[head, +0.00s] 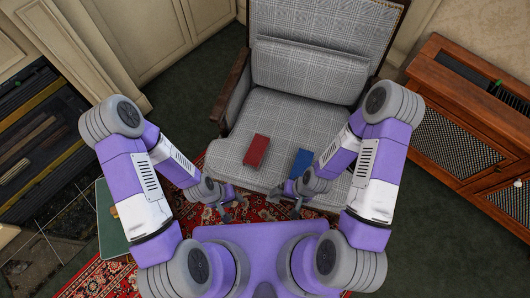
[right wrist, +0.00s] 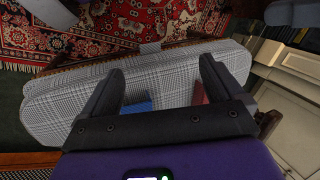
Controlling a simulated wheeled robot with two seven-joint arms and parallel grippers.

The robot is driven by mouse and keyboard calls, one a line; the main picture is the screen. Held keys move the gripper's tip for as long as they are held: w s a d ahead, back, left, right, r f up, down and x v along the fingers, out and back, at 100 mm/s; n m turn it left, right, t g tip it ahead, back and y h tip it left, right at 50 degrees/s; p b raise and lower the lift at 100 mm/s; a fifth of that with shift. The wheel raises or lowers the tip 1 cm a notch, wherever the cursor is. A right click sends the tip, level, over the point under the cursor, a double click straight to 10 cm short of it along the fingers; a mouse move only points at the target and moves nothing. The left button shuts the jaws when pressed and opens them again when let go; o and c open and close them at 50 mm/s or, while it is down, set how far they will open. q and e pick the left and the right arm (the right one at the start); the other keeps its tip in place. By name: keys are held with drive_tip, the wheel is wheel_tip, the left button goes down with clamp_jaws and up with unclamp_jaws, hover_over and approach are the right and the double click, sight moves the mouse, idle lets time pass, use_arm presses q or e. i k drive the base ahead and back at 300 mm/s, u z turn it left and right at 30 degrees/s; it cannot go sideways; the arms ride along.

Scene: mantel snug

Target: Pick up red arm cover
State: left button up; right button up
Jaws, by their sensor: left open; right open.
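The red arm cover (head: 257,151) lies flat on the seat of the grey checked armchair (head: 281,122). A blue cover (head: 302,162) lies to its right on the same seat. My left gripper (head: 231,208) is open and empty near the seat's front edge, nearer to me than the red cover. My right gripper (head: 284,203) is open and empty near the same edge, just in front of the blue cover. In the right wrist view, the blue cover (right wrist: 137,108) shows between my open right fingers (right wrist: 168,75). The red cover (right wrist: 199,94) is partly hidden behind one finger.
A wooden cabinet (head: 462,115) with mesh doors stands at the right. A fireplace (head: 38,135) is at the left. A green box-like object (head: 108,215) stands on the red patterned rug (head: 90,278). The chair's wooden arm (head: 232,84) rises beside the seat at left.

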sight(259, 146)
drive_tip(key=u, duration=1.4)
drive_tip(key=k, duration=0.85)
drive_tip(key=z, duration=0.05)
drive_tip(key=i, duration=0.5)
